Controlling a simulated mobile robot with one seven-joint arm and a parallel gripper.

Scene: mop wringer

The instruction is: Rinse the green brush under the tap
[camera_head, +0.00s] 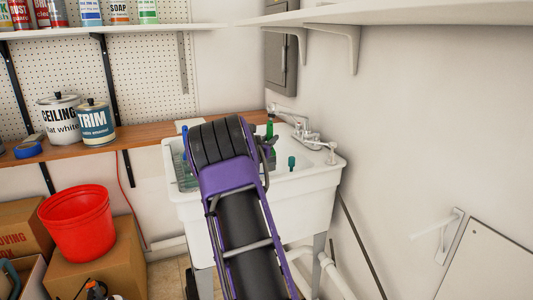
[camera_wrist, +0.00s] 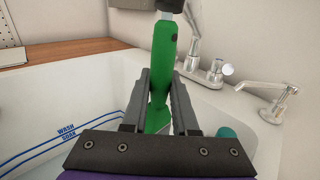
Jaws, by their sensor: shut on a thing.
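In the wrist view my gripper (camera_wrist: 160,80) is shut on the green brush (camera_wrist: 165,48), which stands roughly upright between the fingers. Above its green part are a short pale bluish piece and a dark end at the top edge; I cannot tell whether these belong to the brush or the tap. In the head view the green brush (camera_head: 269,130) shows just below the spout end of the tap (camera_head: 285,110), over the white sink (camera_head: 325,183). The tap (camera_wrist: 194,35) stands right of the brush in the wrist view. My arm hides part of the sink.
A teal object (camera_head: 291,163) is at the sink's right side. A wooden counter (camera_head: 145,136) adjoins the sink at left, and the wall is close at right. A red bucket (camera_head: 78,225) sits on a box.

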